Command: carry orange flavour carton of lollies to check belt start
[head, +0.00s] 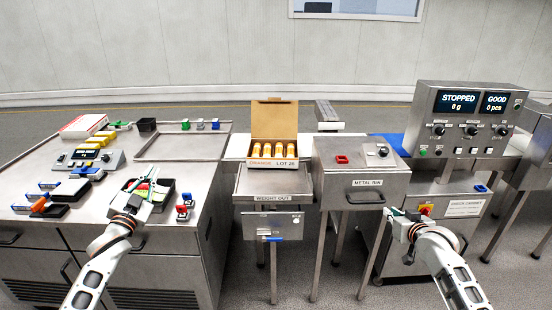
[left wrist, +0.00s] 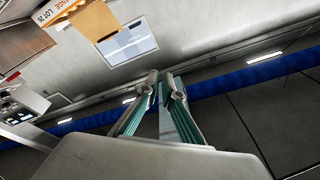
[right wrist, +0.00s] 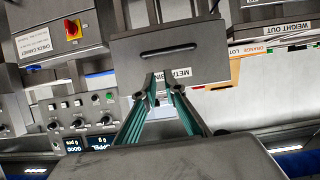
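The orange flavour carton (head: 274,163) stands upright on the steel "WEIGHT OUT" stand (head: 274,186), its brown lid raised and several orange-topped lollies in it. Its label reads "ORANGE LOT 26". It also shows at the top left of the left wrist view (left wrist: 58,12) and partly at the right of the right wrist view (right wrist: 245,47). A blue belt section (head: 387,142) shows behind the metal bin; I cannot tell which part is its start. My left gripper (head: 145,185) is open and empty, left of the carton. My right gripper (head: 393,216) is open and empty, right of it.
The metal bin (head: 361,170) stands between the carton and the check cabinet (head: 455,208). A control panel (head: 468,115) reads "STOPPED". The left bench (head: 95,215) holds trays, tools and small boxes. The space in front of the stand is clear.

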